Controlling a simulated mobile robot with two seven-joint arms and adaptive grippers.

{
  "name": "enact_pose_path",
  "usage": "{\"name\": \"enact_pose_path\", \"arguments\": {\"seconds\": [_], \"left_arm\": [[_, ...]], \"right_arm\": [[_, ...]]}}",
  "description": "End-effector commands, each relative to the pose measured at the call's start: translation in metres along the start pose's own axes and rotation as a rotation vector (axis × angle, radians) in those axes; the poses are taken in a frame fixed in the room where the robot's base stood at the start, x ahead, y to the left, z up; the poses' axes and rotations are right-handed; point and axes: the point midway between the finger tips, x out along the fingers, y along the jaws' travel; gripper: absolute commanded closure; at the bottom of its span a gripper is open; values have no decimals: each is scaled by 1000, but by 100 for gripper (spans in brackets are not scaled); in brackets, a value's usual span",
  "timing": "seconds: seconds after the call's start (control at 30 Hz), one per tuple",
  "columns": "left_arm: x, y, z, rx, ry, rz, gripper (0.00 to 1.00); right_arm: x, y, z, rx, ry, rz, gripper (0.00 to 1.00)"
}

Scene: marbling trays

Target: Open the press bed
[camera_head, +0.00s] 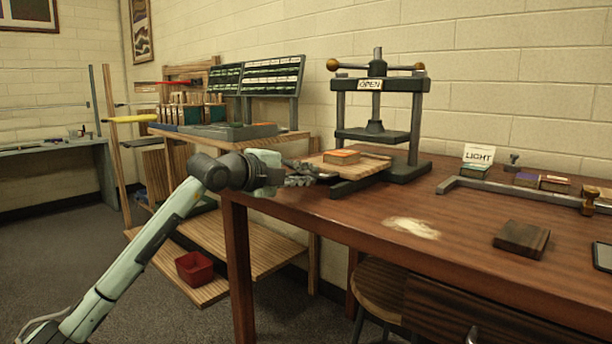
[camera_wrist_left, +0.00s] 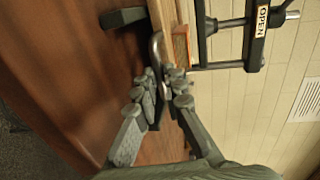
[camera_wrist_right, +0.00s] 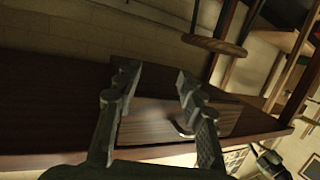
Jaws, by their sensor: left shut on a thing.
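The book press (camera_head: 414,130) stands at the back of the table with a label reading OPEN on its upper beam. Its wooden bed (camera_head: 370,166) lies low between the posts and sticks out to the front left, carrying a small book with an orange cover (camera_head: 341,157). My left gripper (camera_head: 300,180) is at the bed's front end. In the left wrist view its fingers (camera_wrist_left: 164,88) are closed around the grey curved handle (camera_wrist_left: 156,48) at the bed's edge. My right gripper (camera_wrist_right: 152,88) is outside the head view; its fingers are apart, before a wooden drawer-like front (camera_wrist_right: 155,122) with a metal handle.
On the table (camera_head: 470,255) are a pale powdery patch (camera_head: 411,228), a dark wooden block (camera_head: 521,238), and a LIGHT sign (camera_head: 478,155) near a grey bar frame. A stool (camera_head: 385,298) stands under the front edge. A shelf with a red bin (camera_head: 194,268) is at left.

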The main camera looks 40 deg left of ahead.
Motion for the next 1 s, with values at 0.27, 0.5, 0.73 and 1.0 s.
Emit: {"name": "enact_pose_path", "arguments": {"seconds": [0.27, 0.5, 0.73, 1.0], "left_arm": [[0, 0, 0, 0, 0, 0, 69], [0, 0, 0, 0, 0, 0, 69], [-25, 1, 0, 0, 1, 0, 69], [-82, 0, -1, -2, 1, -1, 69]], "right_arm": [[0, 0, 0, 0, -2, 1, 60], [0, 0, 1, -1, -3, 1, 60], [0, 0, 1, -1, -2, 1, 60], [0, 0, 1, -1, -3, 1, 60]]}}
